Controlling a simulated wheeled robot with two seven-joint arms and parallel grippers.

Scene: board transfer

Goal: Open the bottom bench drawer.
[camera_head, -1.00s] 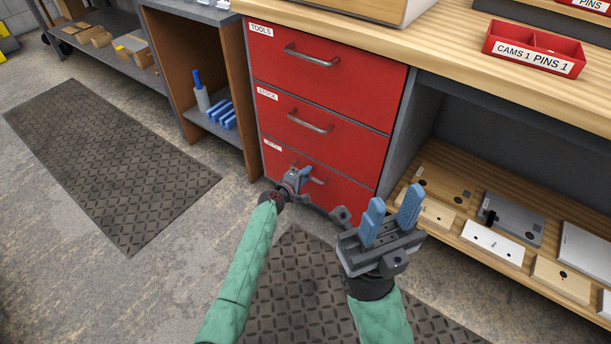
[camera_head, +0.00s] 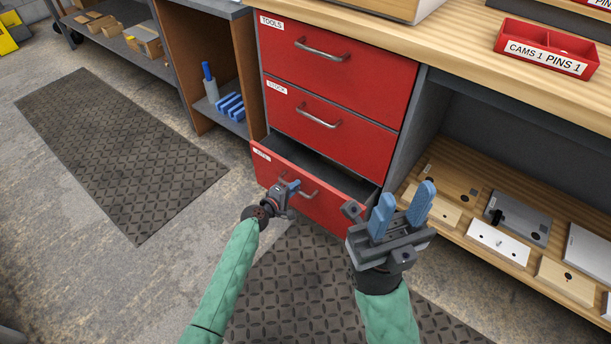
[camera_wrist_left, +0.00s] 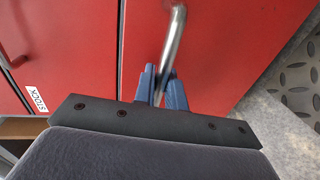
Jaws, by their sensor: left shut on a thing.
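The red bottom drawer (camera_head: 325,209) of the bench is pulled partly out, and its dark inside (camera_head: 310,168) shows behind the front. My left gripper (camera_head: 291,188) is at this drawer's front, shut on its metal bar handle (camera_head: 311,193). In the left wrist view the blue fingertips (camera_wrist_left: 162,85) close around the handle (camera_wrist_left: 174,40). My right gripper (camera_head: 402,212) is empty, its two blue fingers apart and pointing up, to the right of the drawer front.
The closed TOOLS drawer (camera_head: 340,65) and STOCK drawer (camera_head: 325,122) are above. A shelf (camera_head: 455,215) with several plates is at right. A red bin (camera_head: 546,48) stands on the benchtop. A dark floor mat (camera_head: 290,290) lies below.

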